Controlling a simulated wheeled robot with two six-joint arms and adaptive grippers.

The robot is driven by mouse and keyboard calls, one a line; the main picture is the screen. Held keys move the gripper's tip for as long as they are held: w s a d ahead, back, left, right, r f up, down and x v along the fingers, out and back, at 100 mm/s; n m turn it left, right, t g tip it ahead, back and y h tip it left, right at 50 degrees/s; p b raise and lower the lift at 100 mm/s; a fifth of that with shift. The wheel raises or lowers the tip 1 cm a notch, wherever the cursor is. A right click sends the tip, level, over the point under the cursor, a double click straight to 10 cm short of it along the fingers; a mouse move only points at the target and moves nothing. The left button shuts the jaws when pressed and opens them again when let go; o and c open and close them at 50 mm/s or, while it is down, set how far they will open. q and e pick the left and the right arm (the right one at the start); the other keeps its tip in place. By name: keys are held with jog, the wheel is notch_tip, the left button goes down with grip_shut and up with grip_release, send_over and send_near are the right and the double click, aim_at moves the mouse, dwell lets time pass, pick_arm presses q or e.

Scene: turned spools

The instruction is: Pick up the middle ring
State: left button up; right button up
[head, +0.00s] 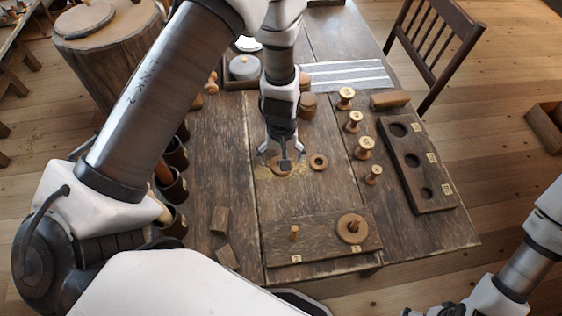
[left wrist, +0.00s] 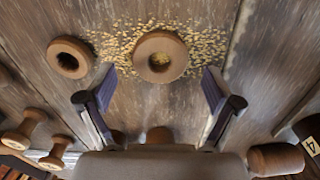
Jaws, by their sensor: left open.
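A wooden ring (head: 281,170) lies flat on the table under my left gripper (head: 283,156), partly hidden by it in the head view. In the left wrist view this ring (left wrist: 160,40) lies on scattered sawdust, ahead of and between the open fingers of my left gripper (left wrist: 160,95), with nothing held. A smaller ring (head: 318,156) lies to its right in the head view; it also shows at the left of the left wrist view (left wrist: 50,57). A larger ring (head: 344,235) sits around the peg numbered 1 on the peg board (head: 320,243). My right gripper is not visible.
Several spools (head: 364,148) stand at the right beside a dark block with round holes (head: 432,190). The peg numbered 2 (head: 294,233) is bare. Loose wood blocks (head: 220,219) lie at the left front. Pots (head: 244,68) and a striped cloth (head: 346,76) are at the back.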

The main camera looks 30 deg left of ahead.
pick_arm(q)
jog(key=shift+w+a+f, duration=0.1)
jog(key=shift+w+f, duration=0.1)
jog(key=shift+f, duration=0.7)
jog(key=shift+s+r, duration=0.1)
jog(key=shift+r, duration=0.1)
jog(key=shift+c, duration=1)
jog(key=c, duration=0.8)
jog(key=shift+r, duration=0.1)
notch_tip(320, 180, up, 10)
jog(key=shift+f, duration=0.15)
